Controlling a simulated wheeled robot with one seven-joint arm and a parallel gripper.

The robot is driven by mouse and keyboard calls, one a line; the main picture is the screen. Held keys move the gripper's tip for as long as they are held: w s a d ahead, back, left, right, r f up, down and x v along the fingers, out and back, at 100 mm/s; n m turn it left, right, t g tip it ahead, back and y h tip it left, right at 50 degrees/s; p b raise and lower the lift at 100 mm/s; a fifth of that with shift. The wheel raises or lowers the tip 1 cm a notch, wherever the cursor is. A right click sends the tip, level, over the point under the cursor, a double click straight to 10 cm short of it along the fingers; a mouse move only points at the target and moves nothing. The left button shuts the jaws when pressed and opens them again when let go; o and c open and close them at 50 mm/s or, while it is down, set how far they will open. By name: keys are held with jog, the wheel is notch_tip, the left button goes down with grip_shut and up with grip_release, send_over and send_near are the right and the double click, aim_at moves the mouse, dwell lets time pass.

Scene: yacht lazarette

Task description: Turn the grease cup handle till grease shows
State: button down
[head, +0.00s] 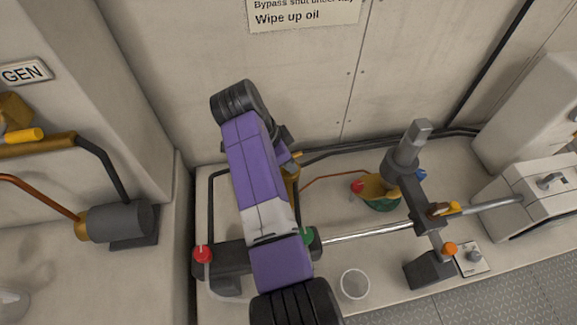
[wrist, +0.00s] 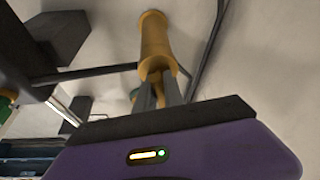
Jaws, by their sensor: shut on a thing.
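In the wrist view my gripper (wrist: 160,90) has its two grey fingers closed on the near end of a brass-yellow cylinder (wrist: 155,38), which looks like the grease cup with its handle. The exact part between the fingers is hard to make out. In the head view a small bit of brass (head: 293,178) shows just right of my purple arm. The arm covers most of the cup and my fingers there. I cannot make out any grease in either view.
A red-knobbed part (head: 203,255) is left of my arm. A clear cup (head: 355,284) stands in front. A green and brass bowl-like part (head: 378,195) sits behind the shaft.

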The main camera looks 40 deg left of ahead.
jog(key=shift+m+h+b, duration=0.4)
jog(key=shift+m+b, duration=0.75)
jog(key=shift+m, duration=0.05)
jog(key=shift+g, duration=0.3)
jog(key=c, duration=1.4)
grip_release()
jog(key=b+v, duration=0.1)
jog(key=v, duration=0.6)
jog(key=shift+a+r, duration=0.15)
jog(key=shift+r, duration=0.2)
jog(key=shift+s, duration=0.1)
jog(key=shift+c, duration=0.3)
